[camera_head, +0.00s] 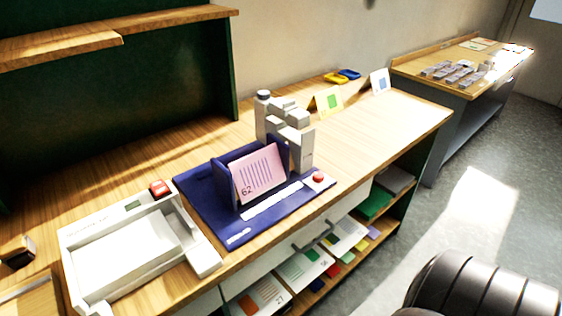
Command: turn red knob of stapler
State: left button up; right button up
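A grey upright machine (300,141), which looks like the stapler, stands at the back of a dark blue base (199,189) on the wooden table. A small round red knob (318,177) sits at the right corner of this base. A pink sheet (258,175) with lines and the number 62 stands in a blue holder in front of the machine. Neither of my grippers shows in this view.
Yellow (328,100) and white (380,81) cards stand at the back right. Shelves (345,255) under the table hold papers and coloured items. A dark box-like thing (17,250) is at the left edge. The tabletop right of the base is clear. A second table (460,88) stands beyond.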

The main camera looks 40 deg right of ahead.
aim_at(318, 177)
jog(key=l+u, duration=0.3)
jog(key=l, duration=0.2)
jog(key=k+l+u, duration=0.15)
jog(key=l+u, duration=0.2)
jog(key=k+l+u, duration=0.15)
jog(key=l+u, duration=0.15)
jog(key=l, duration=0.25)
